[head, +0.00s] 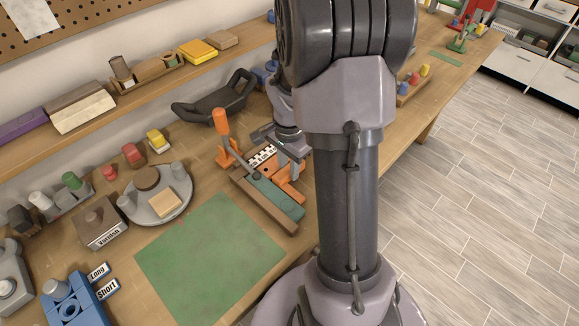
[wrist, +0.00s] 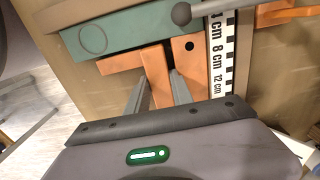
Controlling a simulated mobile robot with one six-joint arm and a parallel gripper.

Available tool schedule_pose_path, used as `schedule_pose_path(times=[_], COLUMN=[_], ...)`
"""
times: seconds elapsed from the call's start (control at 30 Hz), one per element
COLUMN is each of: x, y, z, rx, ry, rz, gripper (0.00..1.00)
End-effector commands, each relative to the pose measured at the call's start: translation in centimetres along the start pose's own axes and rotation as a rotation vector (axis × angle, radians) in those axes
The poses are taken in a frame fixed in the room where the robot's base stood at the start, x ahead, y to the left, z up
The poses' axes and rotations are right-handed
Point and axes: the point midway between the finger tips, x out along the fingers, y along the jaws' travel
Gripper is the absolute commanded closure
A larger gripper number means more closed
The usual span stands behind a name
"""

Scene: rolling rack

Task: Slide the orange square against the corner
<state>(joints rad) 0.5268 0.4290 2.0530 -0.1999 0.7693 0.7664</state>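The orange square (head: 288,190) is an L-shaped flat piece lying at the green block of a wooden fixture. In the wrist view the orange square (wrist: 128,62) has one arm along the green block (wrist: 120,32) and the other pointing towards my wrist. My gripper (wrist: 161,76) has one finger on each side of that arm, with orange filling the gap; it appears shut on it. A second orange part (wrist: 183,52) with a hole lies right of the square, beside the ruler strip (wrist: 216,60). Corner contact is unclear.
An orange-handled clamp (head: 224,135) stands left of the fixture (head: 262,206). A green mat (head: 210,260) lies clear in front.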

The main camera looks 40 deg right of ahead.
Motion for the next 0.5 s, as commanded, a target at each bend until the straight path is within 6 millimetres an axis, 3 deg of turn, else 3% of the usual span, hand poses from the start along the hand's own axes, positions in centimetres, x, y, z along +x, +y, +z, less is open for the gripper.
schedule_pose_path(times=[0.23,0.5], x=[-1.4,-7.0], y=[-0.5,-1.0], z=[-0.2,-0.4], rx=[-0.003,-0.011], ry=[0.007,0.006], rz=[-0.011,-0.011], gripper=[0.48,0.48])
